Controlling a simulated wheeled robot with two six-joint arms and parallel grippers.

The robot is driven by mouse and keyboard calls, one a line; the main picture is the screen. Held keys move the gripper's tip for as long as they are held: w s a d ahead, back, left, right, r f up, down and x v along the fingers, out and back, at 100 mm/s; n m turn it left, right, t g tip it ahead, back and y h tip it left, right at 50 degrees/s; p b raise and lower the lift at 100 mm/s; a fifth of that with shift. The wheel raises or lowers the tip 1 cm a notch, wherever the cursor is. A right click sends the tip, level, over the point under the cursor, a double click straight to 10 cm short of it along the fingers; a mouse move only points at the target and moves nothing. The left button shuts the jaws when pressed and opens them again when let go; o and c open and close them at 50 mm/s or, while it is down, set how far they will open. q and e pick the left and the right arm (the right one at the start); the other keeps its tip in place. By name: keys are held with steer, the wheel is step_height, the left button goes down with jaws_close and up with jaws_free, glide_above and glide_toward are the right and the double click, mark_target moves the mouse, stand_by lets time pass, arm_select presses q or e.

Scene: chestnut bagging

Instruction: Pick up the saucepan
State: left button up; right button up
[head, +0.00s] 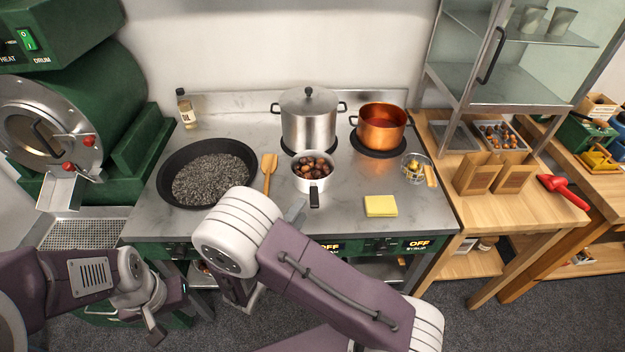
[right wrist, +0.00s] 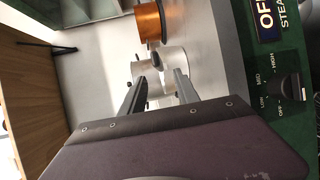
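The saucepan (head: 311,184) is a small pale pan full of brown chestnuts. It stands on the steel worktop in front of the large lidded pot, its dark handle (head: 314,200) pointing to the front edge. My right gripper (head: 297,209) is near the front edge, just left of the handle, and partly hidden by my arm. In the right wrist view its two fingers (right wrist: 161,78) are apart, with pale metal cookware beyond; I cannot tell whether the handle is between them. My left gripper (head: 160,315) hangs low at the left, away from the saucepan; its opening is unclear.
A black pan of dark gravel (head: 213,178), a wooden spatula (head: 268,172), a lidded steel pot (head: 309,118), a copper pot (head: 380,126), a glass bowl (head: 413,167) and a yellow sponge (head: 381,206) share the worktop. Bare worktop lies between saucepan and sponge.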

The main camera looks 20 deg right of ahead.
mark_target(315, 191)
steer(key=p+x, duration=0.1)
steer(key=x, duration=0.3)
steer(key=shift+d, duration=0.1)
steer(key=p+x, duration=0.1)
steer(key=x, duration=0.4)
steer(key=shift+s+d, duration=0.15)
steer(key=shift+d, duration=0.15)
steer(key=shift+c, duration=0.6)
jaws_close()
steer(key=shift+r, duration=0.1)
